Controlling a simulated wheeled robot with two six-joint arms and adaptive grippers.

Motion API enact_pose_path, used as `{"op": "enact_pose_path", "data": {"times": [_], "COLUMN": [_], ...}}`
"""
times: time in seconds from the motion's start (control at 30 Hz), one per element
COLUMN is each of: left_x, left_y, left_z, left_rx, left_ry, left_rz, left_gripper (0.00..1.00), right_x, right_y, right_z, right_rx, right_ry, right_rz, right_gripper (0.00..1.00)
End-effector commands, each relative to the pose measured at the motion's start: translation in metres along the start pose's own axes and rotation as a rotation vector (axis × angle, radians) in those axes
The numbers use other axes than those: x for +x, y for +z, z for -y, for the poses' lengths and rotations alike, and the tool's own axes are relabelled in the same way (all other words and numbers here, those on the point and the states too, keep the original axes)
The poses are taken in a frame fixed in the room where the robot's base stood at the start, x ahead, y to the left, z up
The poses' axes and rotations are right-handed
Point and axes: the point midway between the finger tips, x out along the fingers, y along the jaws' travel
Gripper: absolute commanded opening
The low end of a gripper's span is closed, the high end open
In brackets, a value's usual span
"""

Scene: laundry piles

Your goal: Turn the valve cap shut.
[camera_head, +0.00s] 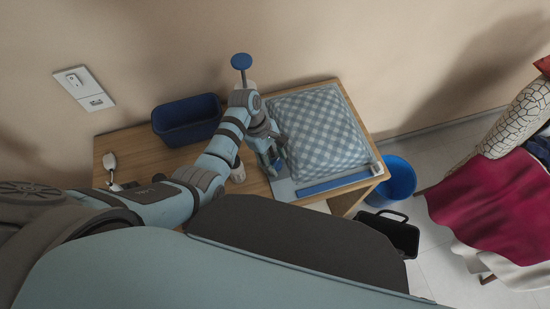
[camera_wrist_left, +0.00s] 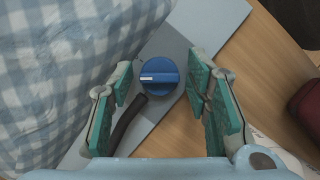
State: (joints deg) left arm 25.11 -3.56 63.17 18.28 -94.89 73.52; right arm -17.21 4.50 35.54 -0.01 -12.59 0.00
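The valve cap (camera_wrist_left: 159,77) is a round blue knob with a white mark on its face, seen from above in the left wrist view. It sits on a grey-blue board (camera_wrist_left: 218,16), and a dark hose or cable runs beside it. My left gripper (camera_wrist_left: 163,85) is open, with its green finger pads on either side of the cap and gaps between. In the head view the left gripper (camera_head: 274,163) reaches down beside the checked cushion (camera_head: 318,128). I cannot make out the cap clearly there. My right gripper is not in view.
The checked cushion also fills the left of the wrist view (camera_wrist_left: 60,70). A dark blue bin (camera_head: 187,118) stands at the table's back, with a blue disc on a stem (camera_head: 241,61) nearby. A blue bucket (camera_head: 397,180) stands on the floor right of the wooden table (camera_head: 128,147).

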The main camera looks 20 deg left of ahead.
Motion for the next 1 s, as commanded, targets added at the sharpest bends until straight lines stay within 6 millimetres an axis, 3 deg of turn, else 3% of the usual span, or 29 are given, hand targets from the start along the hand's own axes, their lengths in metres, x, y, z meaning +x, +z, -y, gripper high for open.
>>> {"op": "enact_pose_path", "data": {"times": [0.03,0.2,0.47,0.73,0.77,0.8,0.9,1.0], "left_x": [0.000,0.000,-0.005,-0.001,-0.001,-0.001,-0.001,-0.001], "left_y": [0.000,0.000,0.002,0.000,0.000,0.000,0.000,0.000], "left_z": [0.000,0.000,0.001,-0.001,-0.001,-0.001,-0.001,0.000], "left_rx": [0.000,0.000,-0.103,-0.120,-0.120,-0.120,-0.120,-0.120], "left_ry": [0.000,0.000,0.040,0.052,0.052,0.052,0.052,0.051], "left_rz": [0.000,0.000,0.001,0.000,0.000,0.000,0.000,0.000], "left_gripper": [0.31,0.04,0.04,0.03,0.33,0.39,0.52,0.52], "right_x": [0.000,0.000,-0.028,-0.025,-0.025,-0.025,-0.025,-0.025], "right_y": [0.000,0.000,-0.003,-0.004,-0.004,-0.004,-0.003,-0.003], "right_z": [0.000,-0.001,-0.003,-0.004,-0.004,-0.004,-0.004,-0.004], "right_rx": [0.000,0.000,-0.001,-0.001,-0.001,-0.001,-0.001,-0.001], "right_ry": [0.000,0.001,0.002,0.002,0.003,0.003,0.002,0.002], "right_rz": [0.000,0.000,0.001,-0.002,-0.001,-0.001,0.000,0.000], "right_gripper": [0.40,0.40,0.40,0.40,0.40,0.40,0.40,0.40]}}
